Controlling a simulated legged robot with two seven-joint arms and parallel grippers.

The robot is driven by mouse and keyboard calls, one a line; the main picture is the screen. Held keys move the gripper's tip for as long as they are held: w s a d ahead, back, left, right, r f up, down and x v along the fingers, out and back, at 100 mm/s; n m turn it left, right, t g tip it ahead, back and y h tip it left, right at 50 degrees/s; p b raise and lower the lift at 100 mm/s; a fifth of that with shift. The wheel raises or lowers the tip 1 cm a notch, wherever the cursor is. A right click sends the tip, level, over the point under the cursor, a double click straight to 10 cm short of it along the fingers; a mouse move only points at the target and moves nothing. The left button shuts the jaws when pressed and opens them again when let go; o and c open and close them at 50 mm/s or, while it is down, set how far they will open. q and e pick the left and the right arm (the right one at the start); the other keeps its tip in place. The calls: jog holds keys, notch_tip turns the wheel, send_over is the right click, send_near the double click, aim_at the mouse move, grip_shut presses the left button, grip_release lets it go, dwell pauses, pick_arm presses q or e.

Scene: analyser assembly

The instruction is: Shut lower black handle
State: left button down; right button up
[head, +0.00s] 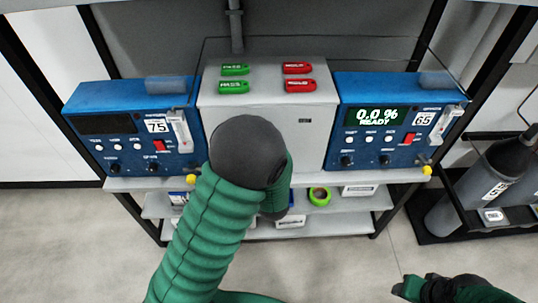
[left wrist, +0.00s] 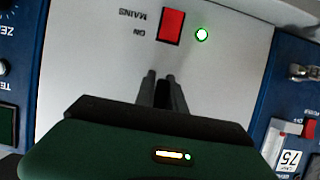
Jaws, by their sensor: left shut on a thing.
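The grey cabinet (head: 315,95) stands between two blue analysers. My left arm covers much of its front in the head view and hides the left gripper there. In the left wrist view, my left gripper (left wrist: 161,82) points at the cabinet's pale front (left wrist: 95,60), with its two fingers close together. Its jaws are shut on a dark piece (left wrist: 161,95), probably the lower black handle, mostly hidden between the fingers. My right gripper (head: 440,288) is at the bottom right of the head view, away from the cabinet; its jaws are unclear.
A red mains switch (left wrist: 171,26) and lit green lamp (left wrist: 202,35) are close to the left fingers. Blue analysers stand left (head: 125,130) and right (head: 390,125). Green (head: 234,87) and red tags (head: 299,85) lie on the cabinet. Cylinders (head: 480,185) stand at right.

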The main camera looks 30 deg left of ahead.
pick_arm(q)
jog(key=c, duration=1.8)
grip_release()
jog(key=shift+s+f, duration=0.1)
jog(key=shift+f, duration=0.15)
jog(key=o, duration=0.4)
jog(key=shift+w, duration=0.2)
jog(key=shift+r, duration=0.1)
jog(key=p+v, duration=1.4)
jog(key=v, duration=0.2)
jog(key=shift+s+d+r+p, duration=0.2)
jog(key=shift+s+p, duration=0.1)
jog(key=shift+p, duration=0.05)
